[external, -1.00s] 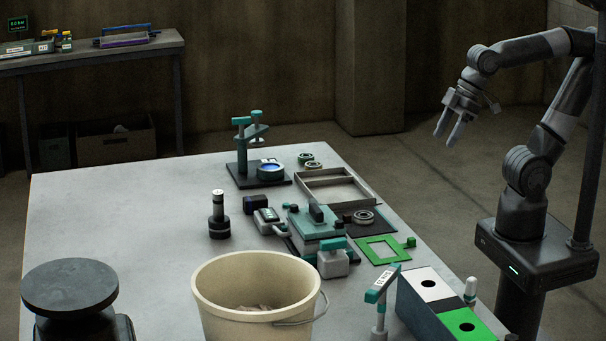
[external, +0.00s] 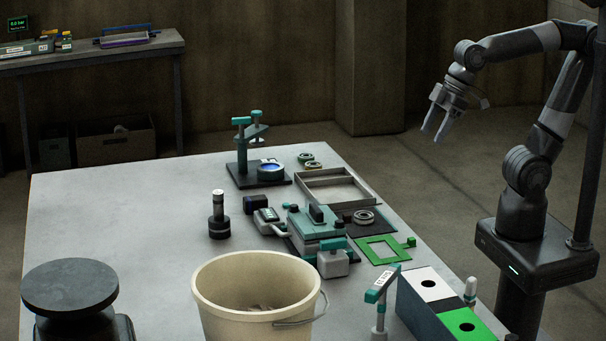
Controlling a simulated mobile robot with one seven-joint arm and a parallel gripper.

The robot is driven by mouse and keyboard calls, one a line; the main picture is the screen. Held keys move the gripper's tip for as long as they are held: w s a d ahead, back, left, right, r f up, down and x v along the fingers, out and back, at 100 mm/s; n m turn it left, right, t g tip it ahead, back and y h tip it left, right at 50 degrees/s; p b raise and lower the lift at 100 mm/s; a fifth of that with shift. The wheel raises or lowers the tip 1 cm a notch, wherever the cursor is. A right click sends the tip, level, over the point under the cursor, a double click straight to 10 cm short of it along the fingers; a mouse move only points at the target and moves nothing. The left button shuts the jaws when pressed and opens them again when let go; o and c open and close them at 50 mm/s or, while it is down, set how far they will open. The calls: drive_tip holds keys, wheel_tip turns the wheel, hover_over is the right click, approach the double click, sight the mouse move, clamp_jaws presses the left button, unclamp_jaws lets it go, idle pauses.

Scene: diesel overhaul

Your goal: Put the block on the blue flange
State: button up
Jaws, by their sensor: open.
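A small dark navy block (external: 256,204) lies on the grey table, just left of a teal and grey device. A round blue-faced part (external: 270,171), which looks like the blue flange, sits on the black base of a teal post fixture at the table's far end. Nothing is seen on its top. My gripper (external: 433,137) is open and empty, fingers pointing down, in the air beyond the table's right edge. It is well apart from the block and the blue part.
A shallow grey tray (external: 371,186), bearing rings (external: 363,216), a teal-topped vise (external: 314,226) and a green frame (external: 361,254) crowd the right side. A black cylinder (external: 218,222) stands left of the block. A cream bucket (external: 208,310) stands in front. The table's left middle is clear.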

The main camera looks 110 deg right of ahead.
drive_tip(key=w+d, duration=0.4)
drive_tip(key=w, duration=0.8)
approach(255, 198)
drive_tip(key=shift+g, duration=0.5)
drive_tip(key=x, duration=0.4)
drive_tip(key=shift+f, duration=0.2)
drive_tip(key=shift+w+x, duration=0.2)
drive_tip(key=shift+x, duration=1.25)
drive_tip(key=shift+w+x, duration=0.2)
drive_tip(key=shift+x, duration=1.2)
drive_tip(key=shift+d+r, duration=0.15)
drive_tip(key=shift+r, duration=0.05)
drive_tip(key=shift+c, duration=0.6)
drive_tip(key=c, duration=1.1)
drive_tip(key=shift+r, duration=0.1)
